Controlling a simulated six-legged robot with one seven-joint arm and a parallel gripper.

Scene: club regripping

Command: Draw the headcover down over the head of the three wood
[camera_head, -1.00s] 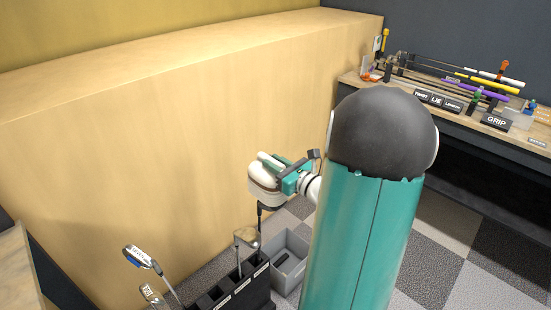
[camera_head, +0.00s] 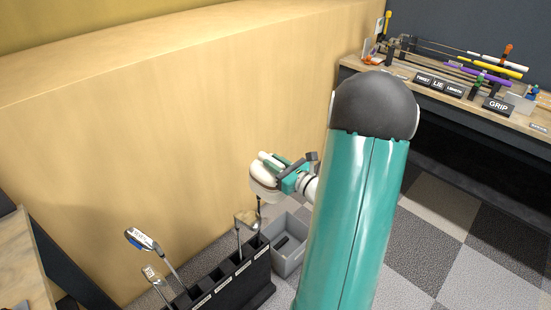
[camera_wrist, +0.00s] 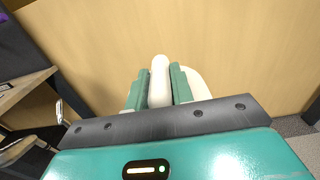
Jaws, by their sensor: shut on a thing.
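My gripper (camera_head: 284,174) is shut on the white headcover (camera_head: 262,190), above the black club rack. The headcover also shows in the wrist view (camera_wrist: 160,82), where a rounded white part of it stands between the two teal fingers (camera_wrist: 158,92). In the head view a dark shaft runs down from under the headcover toward the rack. The head of the three wood is not seen; the headcover or gripper may hide it. I cannot tell how far the headcover is over a club head.
The black rack (camera_head: 228,280) holds other clubs, including an iron (camera_head: 140,240) and a metal-headed club (camera_head: 246,219). A grey bin (camera_head: 290,258) stands right beside the rack. A wooden wall (camera_head: 180,150) is close behind. A workbench (camera_head: 440,95) with grips and labels is at the back right.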

